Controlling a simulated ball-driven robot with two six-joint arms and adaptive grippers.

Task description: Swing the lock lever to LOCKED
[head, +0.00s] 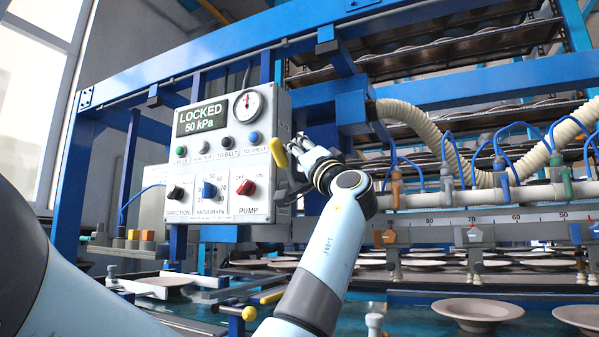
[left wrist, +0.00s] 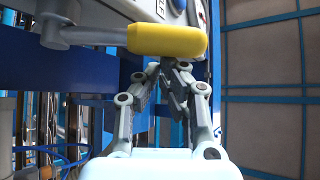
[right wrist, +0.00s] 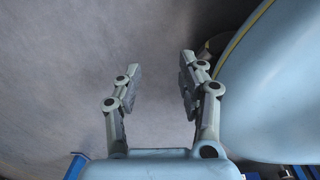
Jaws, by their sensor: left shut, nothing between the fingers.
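The control box (head: 228,160) fills the middle left of the head view; its display (head: 201,118) reads LOCKED and 50 kPa. The lock lever's yellow grip (head: 278,153) stands tilted at the box's right side. In the left wrist view the yellow grip (left wrist: 168,40) lies across the picture on a grey metal arm (left wrist: 100,34). My left gripper (head: 297,146) is shut and empty, close beside the grip; its fingertips (left wrist: 168,70) show just below the grip. I cannot tell whether they touch. My right gripper (right wrist: 157,74) is open and empty, and is out of the head view.
Blue frame beams (head: 230,60) surround the box. A corrugated hose (head: 430,120) and a row of valves run to the right. Plates (head: 474,312) lie on the belt below. The right gripper faces a plain grey surface (right wrist: 50,70).

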